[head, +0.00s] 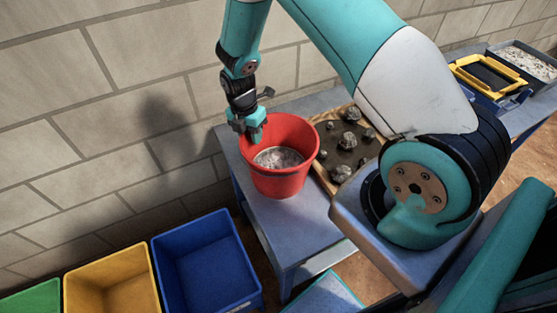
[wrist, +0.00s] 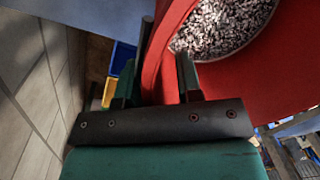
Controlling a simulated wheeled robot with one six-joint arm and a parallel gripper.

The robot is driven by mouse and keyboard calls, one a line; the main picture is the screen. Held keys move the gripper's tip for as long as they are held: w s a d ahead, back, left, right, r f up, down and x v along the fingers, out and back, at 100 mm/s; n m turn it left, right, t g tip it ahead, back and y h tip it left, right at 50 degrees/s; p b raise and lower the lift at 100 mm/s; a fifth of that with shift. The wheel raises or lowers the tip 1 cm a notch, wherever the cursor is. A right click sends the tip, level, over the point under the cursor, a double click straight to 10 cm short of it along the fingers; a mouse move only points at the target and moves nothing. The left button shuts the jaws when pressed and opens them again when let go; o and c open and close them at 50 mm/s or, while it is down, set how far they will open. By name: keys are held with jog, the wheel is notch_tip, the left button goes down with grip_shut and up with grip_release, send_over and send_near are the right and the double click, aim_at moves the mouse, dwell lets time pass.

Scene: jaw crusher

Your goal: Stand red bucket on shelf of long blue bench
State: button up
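The red bucket (head: 280,177) stands upright on the left end of a blue-grey bench top (head: 311,215), with grey gravel in it. My gripper (head: 248,128) is at the bucket's rim on the side near the wall. In the wrist view, the fingers of my gripper (wrist: 158,85) stand apart, one outside the bucket (wrist: 262,75) and one inside, with the red rim between them. I see no clear pinch on the rim. A lower blue surface (head: 325,295) shows under the bench; I cannot tell whether it is its shelf.
A wooden tray (head: 329,180) of dark grit and rocks lies right of the bucket. Blue (head: 207,262), yellow (head: 112,283) and green (head: 32,299) bins stand below at left. A block wall (head: 130,130) runs close behind. A yellow-framed box (head: 490,75) and gravel tray (head: 522,62) stand far right.

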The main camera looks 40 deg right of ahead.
jog(key=shift+f, duration=0.6)
grip_shut()
jog(key=shift+r, duration=0.1)
dwell(0.9)
